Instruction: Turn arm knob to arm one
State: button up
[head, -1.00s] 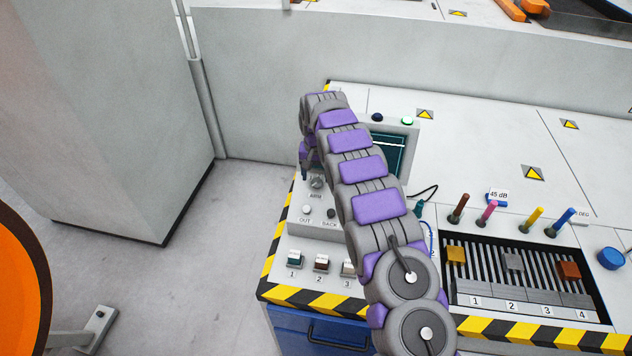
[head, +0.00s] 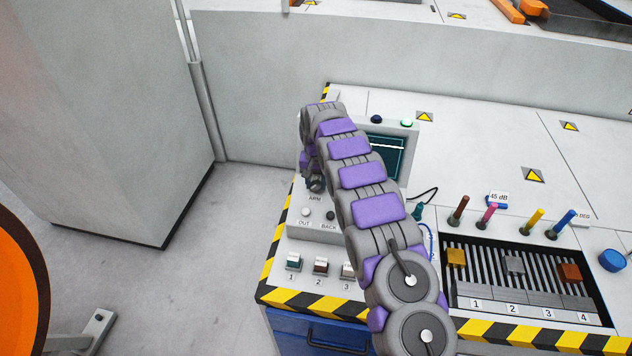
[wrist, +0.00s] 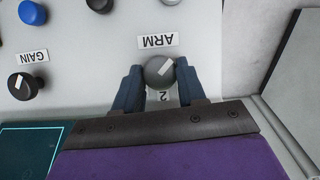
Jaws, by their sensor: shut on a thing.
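The arm knob (wrist: 159,72) is a round grey knob with a light pointer mark, below an upside-down ARM label (wrist: 158,40) in the wrist view. Its pointer slants toward the upper right there. A label reading 2 (wrist: 163,96) shows between the fingers. My gripper (wrist: 159,77) has its two blue fingers on either side of the knob, shut on it. In the head view my gripper (head: 316,184) is at the knob, just above the ARM label (head: 315,198), and the knob is mostly hidden by it.
OUT (head: 306,212) and BACK (head: 331,215) buttons lie below the knob in the head view. A screen (head: 386,150) is behind my arm.

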jog(key=shift+c, duration=1.3)
jog(key=shift+a+r, duration=0.1)
jog(key=shift+r+n+h+p, duration=0.15)
jog(key=shift+n+h+p, duration=0.25)
jog(key=shift+n+p, duration=0.65)
jog(key=n+p, duration=0.1)
jog(key=n+h+p, duration=0.1)
jog(key=n+p, duration=0.1)
jog(key=shift+a+h, duration=0.2)
jog(key=shift+h, duration=0.1)
jog(key=shift+a+f+n+t+h+p, duration=0.15)
jog(key=shift+n+h+p, duration=0.25)
jog(key=shift+n, duration=0.4)
jog(key=shift+d+f+n+t+h+p, duration=0.1)
jog(key=shift+n+t+h+p, duration=0.1)
jog(key=shift+n+p, duration=0.4)
jog(key=shift+n, duration=0.25)
jog(key=o, duration=1)
jog(key=shift+r, duration=0.1)
